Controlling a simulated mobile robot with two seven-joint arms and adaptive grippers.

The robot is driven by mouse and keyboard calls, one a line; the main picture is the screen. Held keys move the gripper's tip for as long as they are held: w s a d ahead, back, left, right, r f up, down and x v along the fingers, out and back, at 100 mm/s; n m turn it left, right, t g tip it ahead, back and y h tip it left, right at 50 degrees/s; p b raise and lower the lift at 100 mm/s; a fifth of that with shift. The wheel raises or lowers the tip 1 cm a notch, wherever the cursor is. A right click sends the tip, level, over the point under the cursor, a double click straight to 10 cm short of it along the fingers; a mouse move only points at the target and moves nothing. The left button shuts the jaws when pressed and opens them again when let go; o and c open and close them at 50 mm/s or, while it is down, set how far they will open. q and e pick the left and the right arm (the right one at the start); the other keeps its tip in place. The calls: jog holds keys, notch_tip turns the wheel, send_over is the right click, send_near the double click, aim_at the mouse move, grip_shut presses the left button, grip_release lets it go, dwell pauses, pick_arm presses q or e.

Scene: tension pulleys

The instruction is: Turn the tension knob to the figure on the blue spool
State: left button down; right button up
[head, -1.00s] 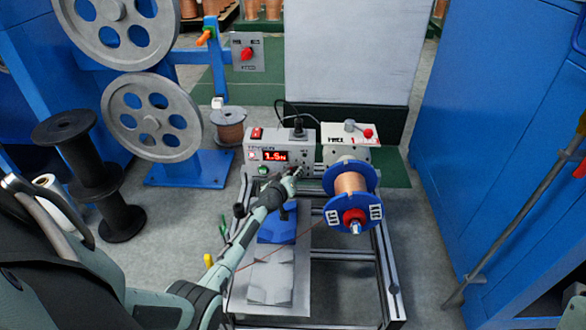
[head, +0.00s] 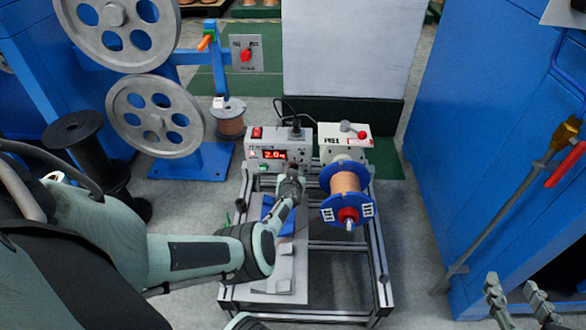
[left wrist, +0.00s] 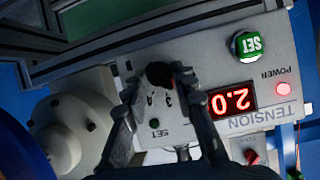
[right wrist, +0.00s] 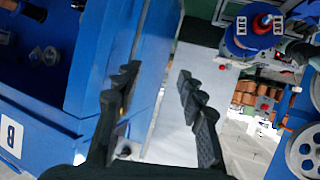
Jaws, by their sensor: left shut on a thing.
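The tension box (head: 268,141) stands at the back of the bench frame. Its red display (left wrist: 234,101) reads 2.0, upside down in the left wrist view. My left gripper (head: 290,178) is at the front of the box. In the left wrist view its fingers close on the dark tension knob (left wrist: 159,75), which they partly hide. The blue spool (head: 328,181), wound with copper wire, is mounted to the right of the box. Its white labels (head: 367,210) are too small to read here. My right gripper (head: 518,296) is open and empty at the lower right, away from the bench; it also shows in the right wrist view (right wrist: 158,92).
Large grey pulleys (head: 152,118) and black reels (head: 75,165) are at the left. A blue cabinet (head: 480,150) bounds the right side.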

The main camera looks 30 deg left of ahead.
pick_arm(q)
jog(key=shift+w+d+m+g+y+b, duration=0.15)
jog(key=shift+m+g+y+b, duration=0.3)
jog(key=shift+m+y, duration=0.4)
jog(key=shift+w+d+m+g+y+b, duration=0.2)
jog(key=shift+m+y+b, duration=0.4)
jog(key=shift+m, duration=0.45)
pick_arm(e)
jog(key=w+a+r+t+y, duration=0.1)
jog(key=a+r+t, duration=0.3)
jog(key=r, duration=0.4)
jog(key=shift+w+a+y, duration=0.15)
jog(key=shift+a+y, duration=0.3)
jog(key=shift+y, duration=0.45)
pick_arm(q)
jog(key=shift+s, duration=0.1)
pick_arm(e)
jog(key=shift+r, duration=0.1)
pick_arm(q)
jog(key=c, duration=1.2)
grip_release()
jog(key=shift+a, duration=0.1)
jog(key=shift+r, duration=0.1)
jog(key=shift+r, duration=4.9)
